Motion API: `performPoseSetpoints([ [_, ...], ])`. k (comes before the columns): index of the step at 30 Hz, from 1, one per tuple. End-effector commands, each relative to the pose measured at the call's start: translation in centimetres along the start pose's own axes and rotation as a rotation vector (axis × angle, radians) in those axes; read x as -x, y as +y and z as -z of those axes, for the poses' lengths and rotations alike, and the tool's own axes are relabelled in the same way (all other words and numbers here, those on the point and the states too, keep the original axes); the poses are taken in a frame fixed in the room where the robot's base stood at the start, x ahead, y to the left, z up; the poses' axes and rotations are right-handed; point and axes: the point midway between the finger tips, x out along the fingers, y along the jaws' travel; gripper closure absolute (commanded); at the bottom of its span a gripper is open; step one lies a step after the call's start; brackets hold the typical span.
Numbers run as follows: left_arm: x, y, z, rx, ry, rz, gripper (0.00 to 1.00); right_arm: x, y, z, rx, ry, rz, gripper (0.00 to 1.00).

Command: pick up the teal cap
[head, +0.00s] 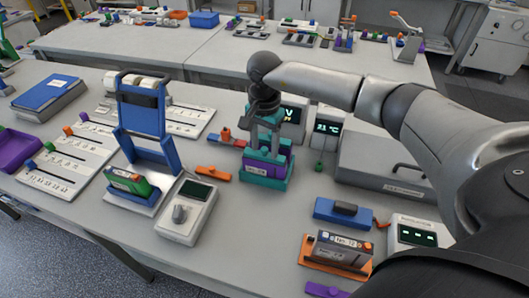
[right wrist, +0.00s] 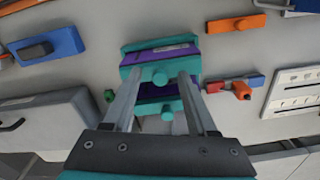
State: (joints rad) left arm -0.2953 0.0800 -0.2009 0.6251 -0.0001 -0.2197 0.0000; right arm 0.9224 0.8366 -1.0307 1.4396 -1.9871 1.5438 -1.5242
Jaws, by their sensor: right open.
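My right gripper (head: 265,148) reaches down over a purple block (head: 256,166) in a teal holder (head: 262,182) at mid-table. The purple block (right wrist: 182,52) lies behind the fingers. I cannot tell whether the fingers touch the cap. My left gripper is not in view.
A blue stand (head: 142,125) and a grey meter (head: 187,212) stand to the left. A large grey box (head: 385,165) lies right of the holder. An orange bar (head: 213,173) and a red clamp (head: 236,140) lie close by. An orange tray (head: 335,262) is at front right.

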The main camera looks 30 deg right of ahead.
Motion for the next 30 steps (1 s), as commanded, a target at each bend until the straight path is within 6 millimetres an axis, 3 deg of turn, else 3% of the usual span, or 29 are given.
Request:
performPoseSetpoints([
  [7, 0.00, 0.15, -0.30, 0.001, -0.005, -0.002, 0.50, -0.13, -0.04, 0.00, 0.000, 0.000, 0.001, 0.43],
  [22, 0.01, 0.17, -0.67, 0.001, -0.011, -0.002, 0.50, -0.09, -0.03, 0.03, 0.000, 0.000, 0.001, 0.99],
  [30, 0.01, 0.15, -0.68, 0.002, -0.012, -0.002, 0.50, -0.07, -0.03, 0.04, -0.001, 0.001, 0.001, 1.00],
])
